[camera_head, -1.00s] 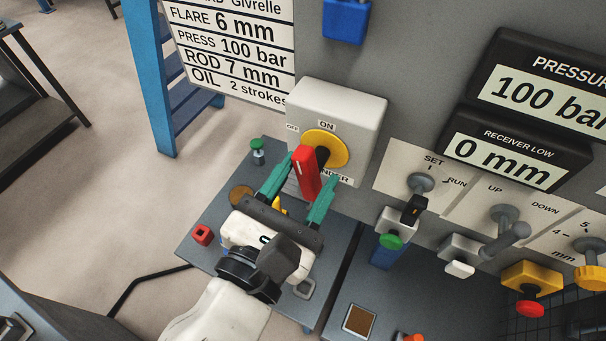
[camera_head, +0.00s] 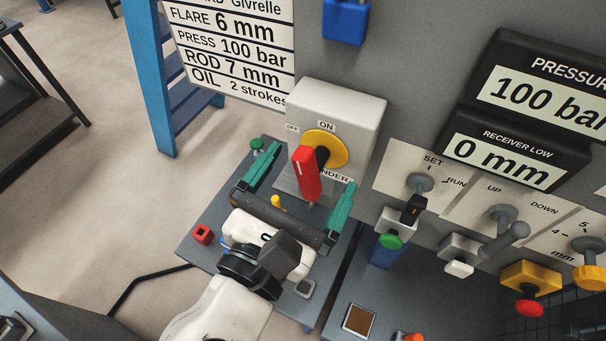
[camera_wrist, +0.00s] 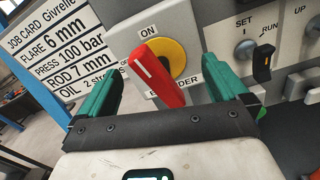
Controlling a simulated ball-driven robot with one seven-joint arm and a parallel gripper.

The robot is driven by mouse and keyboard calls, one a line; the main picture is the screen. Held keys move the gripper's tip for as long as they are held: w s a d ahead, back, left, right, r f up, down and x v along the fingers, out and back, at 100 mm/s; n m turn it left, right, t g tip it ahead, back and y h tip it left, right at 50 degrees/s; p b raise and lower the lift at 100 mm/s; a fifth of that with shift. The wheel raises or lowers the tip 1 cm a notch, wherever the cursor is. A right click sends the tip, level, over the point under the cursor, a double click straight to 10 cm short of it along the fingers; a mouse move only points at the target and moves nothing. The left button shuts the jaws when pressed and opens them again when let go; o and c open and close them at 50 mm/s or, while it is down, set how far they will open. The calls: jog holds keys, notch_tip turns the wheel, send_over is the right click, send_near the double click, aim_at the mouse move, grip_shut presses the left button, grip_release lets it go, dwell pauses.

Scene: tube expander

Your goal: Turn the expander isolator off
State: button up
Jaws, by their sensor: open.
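The isolator is a light grey box (camera_head: 358,108) on the machine's wall, with a yellow disc (camera_head: 336,144) and a red handle (camera_head: 306,176). The ON label is above the disc and the OFF label is to its left. The handle's white mark is at its upper end; its exact setting is hard to tell. My gripper (camera_head: 311,170) is open, with its green fingers apart on either side of the red handle and visible gaps to it. The wrist view shows the red handle (camera_wrist: 156,76) between the spread fingers. The label below the disc is partly hidden.
To the right are a SET/RUN selector (camera_head: 414,207), a green button (camera_head: 391,241), an UP/DOWN lever (camera_head: 507,236) and a yellow box with a red button (camera_head: 531,307). A grey bench (camera_head: 215,217) lies below my gripper. A blue padlock-like block (camera_head: 346,20) hangs above.

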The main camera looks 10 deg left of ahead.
aim_at(305, 179)
jog(key=shift+p+v, duration=1.15)
jog(key=shift+v, duration=0.65)
jog(key=p+v, duration=0.1)
jog(key=v, duration=0.2)
jog(key=shift+s, duration=0.2)
jog(key=shift+s+a, duration=0.1)
